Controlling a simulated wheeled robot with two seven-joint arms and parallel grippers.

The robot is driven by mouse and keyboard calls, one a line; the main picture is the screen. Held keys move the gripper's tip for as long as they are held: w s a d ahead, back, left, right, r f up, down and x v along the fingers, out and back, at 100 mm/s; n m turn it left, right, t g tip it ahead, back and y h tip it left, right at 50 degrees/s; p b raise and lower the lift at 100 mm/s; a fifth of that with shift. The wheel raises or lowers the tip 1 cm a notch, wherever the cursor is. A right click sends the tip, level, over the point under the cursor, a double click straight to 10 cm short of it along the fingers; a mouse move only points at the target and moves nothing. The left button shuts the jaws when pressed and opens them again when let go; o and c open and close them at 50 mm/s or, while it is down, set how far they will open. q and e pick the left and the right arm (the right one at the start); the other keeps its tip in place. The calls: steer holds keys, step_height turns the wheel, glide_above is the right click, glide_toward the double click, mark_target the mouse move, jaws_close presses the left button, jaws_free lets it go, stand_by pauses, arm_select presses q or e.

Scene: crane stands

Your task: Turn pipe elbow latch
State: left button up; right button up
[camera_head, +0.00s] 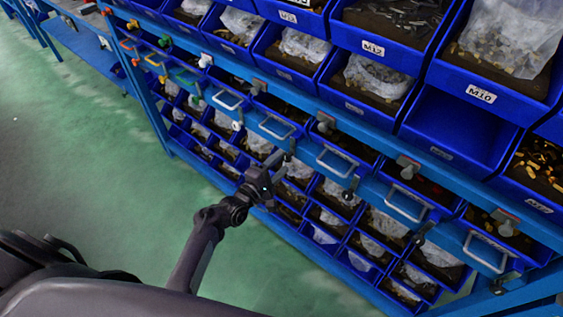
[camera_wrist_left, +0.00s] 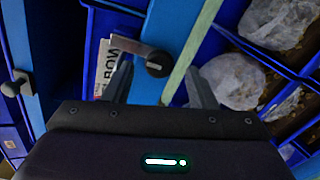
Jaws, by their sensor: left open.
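In the left wrist view a latch (camera_wrist_left: 157,64) with a round dark knob and a flat metallic arm sits on a blue rail. Its arm points left, over a white label (camera_wrist_left: 108,62) on which "BOW" can be read. My left gripper shows in the left wrist view (camera_wrist_left: 160,85), open, with one finger on each side of the latch knob. Nothing is seen held, and I cannot tell whether a finger touches the latch. In the head view my left gripper (camera_head: 276,170) is at the front of the blue rack and hides the latch there. My right gripper is not in view.
The blue rack (camera_head: 330,97) holds rows of bins with bagged and loose small parts. Several handles (camera_head: 277,127) and latches (camera_head: 326,123) stick out along its front rail. The green floor (camera_head: 90,140) to the left is clear.

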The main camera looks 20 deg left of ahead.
arm_select(q)
steer(key=v, duration=0.6)
steer(key=shift+s, duration=0.2)
steer(key=shift+f, duration=0.1)
steer(key=s+d+f+m+g+y, duration=0.15)
steer(key=s+f+m+g, duration=0.25)
steer(key=s+f, duration=0.55)
steer(key=s+d+f+m+g+y, duration=0.15)
steer(key=s+f+m+g, duration=0.3)
steer(key=f, duration=1.05)
steer(key=s+a+f+m+g+y, duration=0.1)
steer(key=s+f+m, duration=0.4)
steer(key=s, duration=0.8)
steer(key=s+a+f+m+g+y, duration=0.2)
steer(key=s+a+f+m+g, duration=0.2)
steer(key=s, duration=0.9)
step_height(320, 180, down, 5)
steer(key=shift+s+r+m+g, duration=0.15)
steer(key=shift+s+m+g, duration=0.2)
steer(key=shift+m+g, duration=0.75)
